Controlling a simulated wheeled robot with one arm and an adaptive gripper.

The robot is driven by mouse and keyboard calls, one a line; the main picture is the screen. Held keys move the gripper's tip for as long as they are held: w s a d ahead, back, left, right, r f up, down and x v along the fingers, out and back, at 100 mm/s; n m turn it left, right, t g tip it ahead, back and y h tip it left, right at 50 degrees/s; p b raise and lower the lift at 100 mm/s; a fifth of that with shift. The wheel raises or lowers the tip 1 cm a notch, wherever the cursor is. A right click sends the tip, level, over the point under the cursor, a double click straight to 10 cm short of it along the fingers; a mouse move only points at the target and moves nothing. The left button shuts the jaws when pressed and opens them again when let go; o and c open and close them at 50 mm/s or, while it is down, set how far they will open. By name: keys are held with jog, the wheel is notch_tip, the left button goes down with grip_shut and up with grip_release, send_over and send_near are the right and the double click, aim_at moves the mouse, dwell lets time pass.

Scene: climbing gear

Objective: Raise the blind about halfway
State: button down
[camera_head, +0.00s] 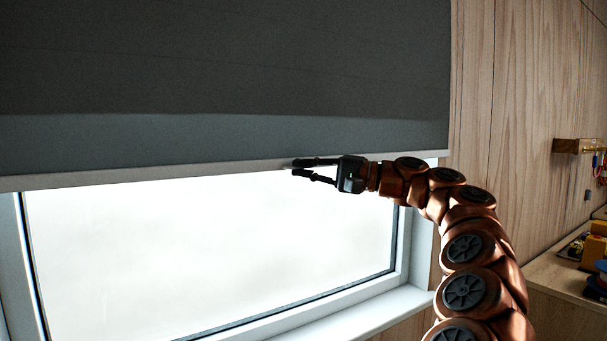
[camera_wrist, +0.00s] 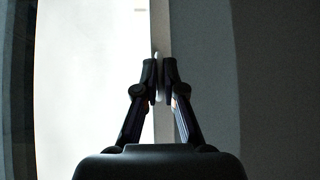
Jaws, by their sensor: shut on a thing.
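The dark grey blind (camera_head: 230,75) hangs over the upper part of the window in the head view, with bright glass (camera_head: 210,250) below it. Its pale bottom bar (camera_head: 130,176) runs across the window and slopes slightly up to the right. My gripper (camera_head: 303,169) is at the bar, right of its middle. In the wrist view the two fingers (camera_wrist: 160,72) are closed together on the pale bar (camera_wrist: 161,28), with the blind's dark fabric (camera_wrist: 275,80) on the right and the bright window (camera_wrist: 90,70) on the left.
The white window sill (camera_head: 375,312) lies below the glass. A wood-panelled wall (camera_head: 520,120) stands at the right, with a small wooden rack (camera_head: 575,146) holding hanging gear. A wooden counter (camera_head: 560,285) at the lower right carries colourful items. The space in front of the glass is clear.

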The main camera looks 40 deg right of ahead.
jog(key=shift+r, duration=0.4)
jog(key=c, duration=1.3)
grip_release()
jog(key=shift+v, duration=5.95)
jog(key=shift+r, duration=0.1)
